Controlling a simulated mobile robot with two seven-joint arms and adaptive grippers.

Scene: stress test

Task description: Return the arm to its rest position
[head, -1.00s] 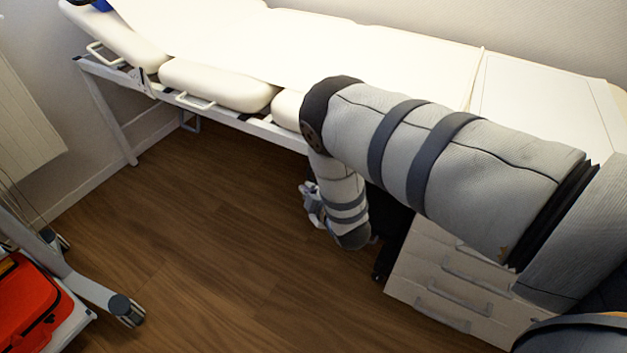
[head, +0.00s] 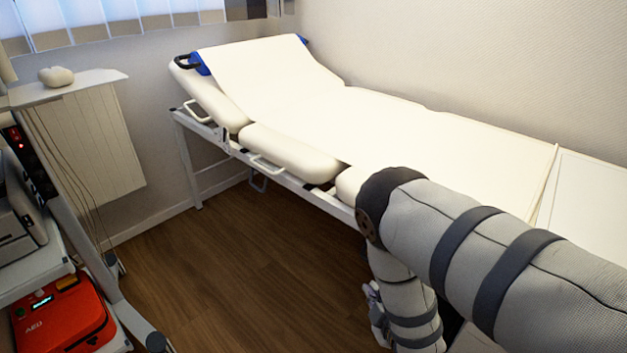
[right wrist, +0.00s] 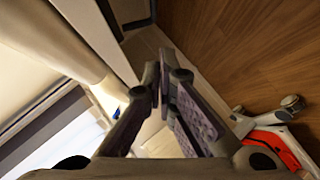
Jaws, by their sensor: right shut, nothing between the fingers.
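My right arm, in a grey padded sleeve with dark bands, comes in from the right in the head view and bends down at the elbow, in front of the couch. Part of my right gripper (head: 374,308) shows beside the forearm, low at the picture's edge, and its fingertips are hard to make out there. In the right wrist view, the right gripper's fingers (right wrist: 163,80) are together with nothing between them. My left arm and gripper are in neither current view.
A white examination couch (head: 300,105) stands along the wall, close to my right arm. At left is a cart (head: 30,268) with a red AED case (head: 62,318); the AED case also shows in the right wrist view (right wrist: 275,147). The wooden floor (head: 255,255) between them is clear.

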